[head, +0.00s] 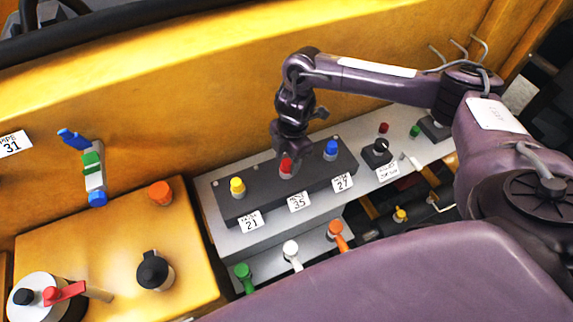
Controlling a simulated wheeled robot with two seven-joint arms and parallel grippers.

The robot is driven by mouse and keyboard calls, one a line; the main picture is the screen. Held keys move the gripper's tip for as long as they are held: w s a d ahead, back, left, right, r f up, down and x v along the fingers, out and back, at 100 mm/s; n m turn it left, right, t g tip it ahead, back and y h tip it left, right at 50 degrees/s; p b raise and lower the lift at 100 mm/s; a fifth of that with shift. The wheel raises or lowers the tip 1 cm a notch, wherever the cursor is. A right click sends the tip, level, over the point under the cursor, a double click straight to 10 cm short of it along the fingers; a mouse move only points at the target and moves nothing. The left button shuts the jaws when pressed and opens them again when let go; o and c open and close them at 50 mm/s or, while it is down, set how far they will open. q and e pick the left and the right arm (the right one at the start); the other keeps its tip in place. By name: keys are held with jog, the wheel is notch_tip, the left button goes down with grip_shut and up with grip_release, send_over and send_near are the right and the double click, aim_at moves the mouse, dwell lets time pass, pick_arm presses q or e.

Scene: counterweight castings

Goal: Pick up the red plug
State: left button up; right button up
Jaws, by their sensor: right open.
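The red plug (286,168) stands in the middle of a dark block (259,201), between a yellow plug (237,187) and a blue plug (331,150). My right gripper (287,157) points down directly at the red plug, with its fingertips close around or just above the plug's top. It is open. The gripper hides part of the plug's top, and I cannot tell whether the fingers touch it. My left gripper is not in view.
The dark block sits on a grey panel (220,222) with white number labels in front. Right of it are a black knob (377,152) and small red (383,127) and green (415,130) buttons. Green, white and orange levers (336,232) stand below. A yellow wall (190,90) rises behind.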

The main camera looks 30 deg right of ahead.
jog(key=c, duration=1)
jog(key=shift+c, duration=0.2)
